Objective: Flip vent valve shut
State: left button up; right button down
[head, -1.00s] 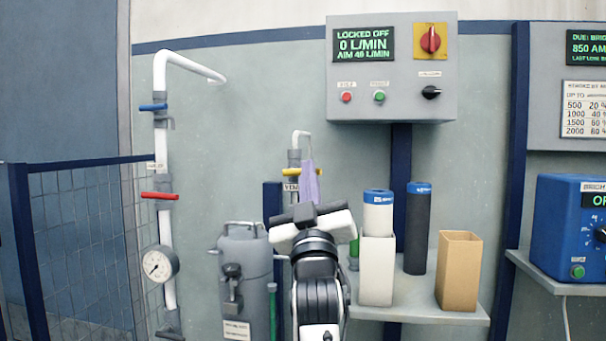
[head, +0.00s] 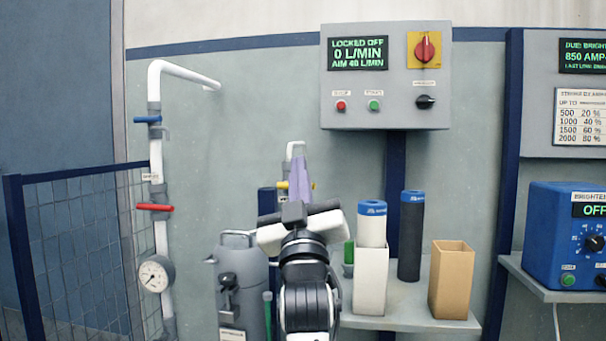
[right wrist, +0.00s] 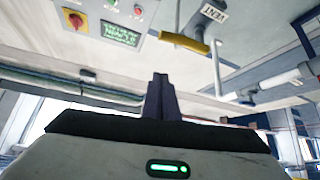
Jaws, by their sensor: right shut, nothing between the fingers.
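The vent valve's yellow handle (head: 282,185) sits on a short pipe with a white bent top (head: 292,149) in the middle of the head view. The fingers of my right gripper (head: 300,160) hide part of it. In the right wrist view the yellow handle (right wrist: 185,43) lies crosswise beside a VENT tag (right wrist: 213,13). My right gripper (right wrist: 159,76) is shut, its slim purple fingers pressed together and empty. Its tips point toward the handle's left end and look apart from it, though the depth is hard to judge. My left gripper is not in view.
A taller white pipe at left carries a blue handle (head: 147,119), a red handle (head: 154,207) and a gauge (head: 155,273). A grey tank (head: 241,270) stands left of my arm. A shelf (head: 405,314) at right holds tubes and boxes, below a control panel (head: 385,113) reading LOCKED OFF.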

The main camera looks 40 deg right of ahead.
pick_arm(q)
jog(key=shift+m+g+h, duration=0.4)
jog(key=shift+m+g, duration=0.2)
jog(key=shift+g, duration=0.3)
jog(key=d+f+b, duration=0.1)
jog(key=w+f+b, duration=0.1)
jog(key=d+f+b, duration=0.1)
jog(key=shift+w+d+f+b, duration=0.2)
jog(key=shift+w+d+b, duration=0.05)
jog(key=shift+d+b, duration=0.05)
pick_arm(e)
jog(key=w+f+v, duration=0.1)
jog(key=v, duration=0.7)
jog(key=shift+a, duration=0.4)
jog(key=shift+f, duration=0.15)
